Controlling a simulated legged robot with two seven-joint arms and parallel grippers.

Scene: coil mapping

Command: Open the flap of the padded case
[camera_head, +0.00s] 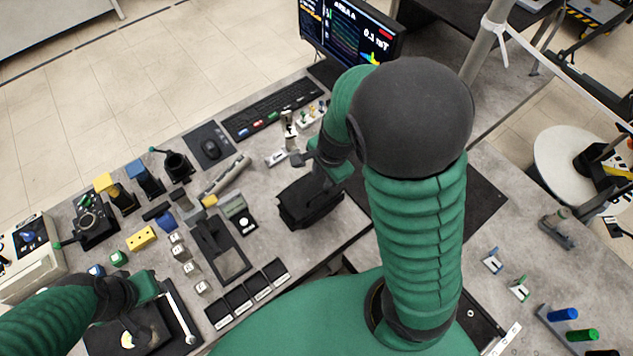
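The padded case (308,206) is a black, soft-looking box on the grey table, near the middle of the view. Its upper right part lies under my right gripper, and I cannot tell how its flap lies. My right gripper (318,172) is dark and points down at the case's top. Its fingers blend into the black case, so I cannot tell whether they touch it or are shut. My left gripper (150,292) is low at the left, over a dark tray, away from the case. Its fingers are not clear.
A keyboard (275,108), a mouse (211,147) and a monitor (350,32) stand behind the case. A black tray (222,250), small bins (248,292) and a handheld meter (239,215) lie left of it. My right arm covers much of the table to its right.

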